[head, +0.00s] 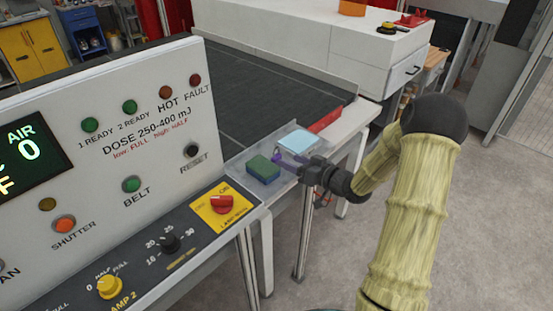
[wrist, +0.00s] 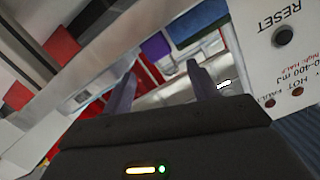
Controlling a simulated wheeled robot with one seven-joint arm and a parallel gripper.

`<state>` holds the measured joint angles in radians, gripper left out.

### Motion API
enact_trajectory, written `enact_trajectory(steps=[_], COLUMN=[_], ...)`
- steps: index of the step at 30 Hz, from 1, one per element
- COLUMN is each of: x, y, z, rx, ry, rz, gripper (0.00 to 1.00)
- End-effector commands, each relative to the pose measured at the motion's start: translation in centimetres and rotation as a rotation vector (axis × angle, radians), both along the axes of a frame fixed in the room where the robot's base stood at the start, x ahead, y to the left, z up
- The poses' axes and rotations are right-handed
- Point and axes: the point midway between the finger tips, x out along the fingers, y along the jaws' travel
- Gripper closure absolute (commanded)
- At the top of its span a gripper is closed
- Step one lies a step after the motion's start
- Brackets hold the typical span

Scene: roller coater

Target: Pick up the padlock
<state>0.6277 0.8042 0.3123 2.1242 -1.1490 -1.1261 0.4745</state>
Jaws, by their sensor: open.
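A small purple object (head: 277,160) lies in a clear shallow tray (head: 236,168) beside the control panel, between a green block and a light-blue pad. It may be the padlock, but no shackle can be made out. In the wrist view the purple object (wrist: 155,46) shows beyond and between my fingertips. My gripper (head: 291,164) reaches over the tray's right side, close to the purple object. In the wrist view my gripper (wrist: 158,72) is open with nothing between the fingers. Whether a finger touches the purple object cannot be told.
The control panel (head: 140,120) rises close on the left. A dark conveyor belt (head: 270,95) runs behind, with a red bar (head: 325,120) at its edge. Open floor lies right.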

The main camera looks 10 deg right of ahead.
Motion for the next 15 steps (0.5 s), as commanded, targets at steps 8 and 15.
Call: enact_trajectory(steps=[8, 15], x=[2.5, 4.1], y=[2.0, 3.2], z=[0.5, -0.1], rx=[0.001, 0.000], ry=[0.000, -0.001], rz=[0.004, 0.001], gripper=[0.41, 0.41])
